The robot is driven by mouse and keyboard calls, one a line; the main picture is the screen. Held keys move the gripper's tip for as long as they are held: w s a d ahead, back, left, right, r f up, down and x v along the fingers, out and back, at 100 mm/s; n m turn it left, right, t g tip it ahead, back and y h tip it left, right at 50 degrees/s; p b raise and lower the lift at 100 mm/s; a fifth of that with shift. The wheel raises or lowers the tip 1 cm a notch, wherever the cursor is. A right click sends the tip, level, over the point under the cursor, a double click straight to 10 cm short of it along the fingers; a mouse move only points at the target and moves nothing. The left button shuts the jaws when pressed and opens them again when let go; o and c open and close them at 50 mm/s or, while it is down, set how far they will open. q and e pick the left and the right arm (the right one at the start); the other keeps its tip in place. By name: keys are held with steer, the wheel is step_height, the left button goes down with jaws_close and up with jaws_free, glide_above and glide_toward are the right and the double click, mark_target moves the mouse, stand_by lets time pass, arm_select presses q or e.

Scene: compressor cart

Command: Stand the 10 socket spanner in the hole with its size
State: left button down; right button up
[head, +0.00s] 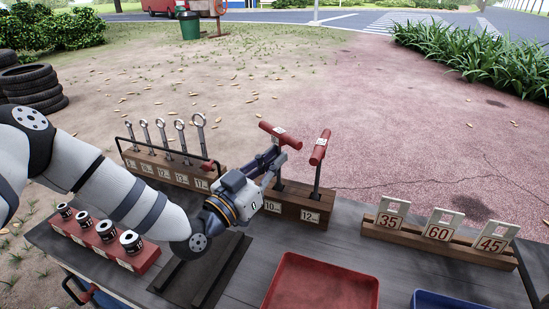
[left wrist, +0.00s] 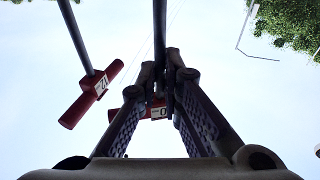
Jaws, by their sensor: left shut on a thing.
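The 10 socket spanner, with a red T-handle (head: 280,135), stands roughly upright over the 10 end of the wooden block (head: 298,204). My left gripper (head: 276,160) is shut on its shaft below the handle and hides part of it. The shaft's lower end meets the block by the 10 label; I cannot tell how deep it sits in the hole. In the left wrist view, the fingers (left wrist: 167,75) close around the shaft, and the handle (left wrist: 153,112) shows a partly hidden number. The 12 spanner (head: 319,148) stands in the block's 12 side, also seen in the left wrist view (left wrist: 92,92). My right gripper is out of view.
A wooden rack (head: 172,168) of several ring spanners stands at the left, behind my left arm. A red block with sockets (head: 105,243) is at front left. Numbered plates stand in a rack (head: 436,243) at right. A red tray (head: 322,285) is in front.

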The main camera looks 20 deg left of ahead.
arm_select(q)
steer(key=shift+f, duration=0.35)
steer(key=c, duration=1.7)
jaws_free()
